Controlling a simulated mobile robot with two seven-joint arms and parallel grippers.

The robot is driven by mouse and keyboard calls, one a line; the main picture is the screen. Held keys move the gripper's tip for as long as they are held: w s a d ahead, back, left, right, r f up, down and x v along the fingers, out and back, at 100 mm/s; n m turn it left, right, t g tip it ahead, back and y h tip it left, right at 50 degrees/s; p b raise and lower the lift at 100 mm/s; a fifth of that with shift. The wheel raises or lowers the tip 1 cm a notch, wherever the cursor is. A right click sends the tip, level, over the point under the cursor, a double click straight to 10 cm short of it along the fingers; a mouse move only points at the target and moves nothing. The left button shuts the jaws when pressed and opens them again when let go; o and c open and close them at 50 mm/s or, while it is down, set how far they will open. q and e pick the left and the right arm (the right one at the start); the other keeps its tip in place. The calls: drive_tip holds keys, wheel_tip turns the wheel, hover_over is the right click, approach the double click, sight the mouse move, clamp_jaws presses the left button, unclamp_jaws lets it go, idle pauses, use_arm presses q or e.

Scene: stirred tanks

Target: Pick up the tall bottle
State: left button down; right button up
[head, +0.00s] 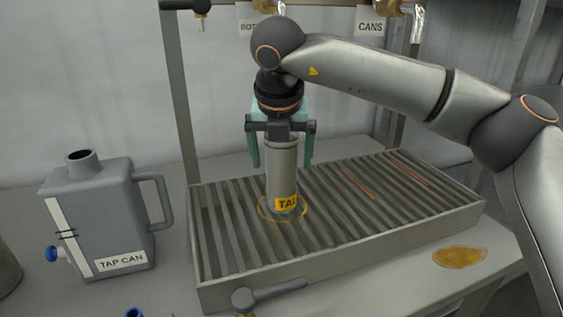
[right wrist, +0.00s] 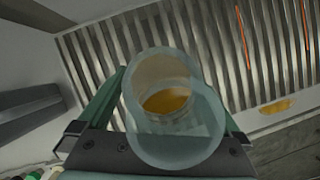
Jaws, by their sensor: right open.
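The tall bottle (head: 283,172) stands upright on the slatted drain tray (head: 340,262), inside a yellow ring mark. It is a pale grey cylinder with a yellow label near its base, only partly readable. In the right wrist view the bottle (right wrist: 168,110) is seen from above, with an open mouth and amber liquid inside. My right gripper (head: 281,160) is open above the bottle and points down, with its green fingers on either side of the bottle's upper part. Whether the fingers touch it I cannot tell. My left gripper is not in view.
A grey tap can (head: 98,215) with a handle and blue tap stands left of the tray. A lever valve (head: 268,295) is at the tray's front. An amber spill (head: 460,256) lies right of the tray. Metal posts and taps stand behind.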

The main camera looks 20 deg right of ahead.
drive_tip(key=shift+f, duration=0.2)
drive_tip(key=shift+r, duration=0.1)
clamp_jaws()
idle(0.6)
